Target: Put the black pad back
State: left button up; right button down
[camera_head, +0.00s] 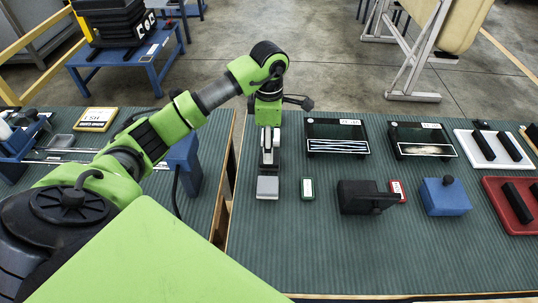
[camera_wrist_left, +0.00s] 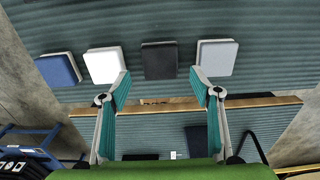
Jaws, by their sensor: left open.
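The black pad (camera_wrist_left: 159,61) lies flat on the green ribbed mat in the left wrist view, in a row between a white pad (camera_wrist_left: 103,65) and a grey pad (camera_wrist_left: 216,57). A blue pad (camera_wrist_left: 57,69) lies at the left end of this row. My left gripper (camera_wrist_left: 160,76) is open, its fingers on either side of the black pad in the picture; no contact shows. In the head view my left gripper (camera_head: 268,165) points down at the left part of the bench, and I cannot make out the black pad there. My right gripper is not in view.
Two dark trays (camera_head: 337,138) (camera_head: 422,140) stand behind. The front of the mat is clear.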

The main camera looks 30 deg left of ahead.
pick_arm(q)
notch_tip(320, 180, up, 7)
jog(key=shift+f+b, duration=0.15)
jog(key=shift+b, duration=0.2)
jog(key=shift+f, duration=0.1)
dwell(0.3)
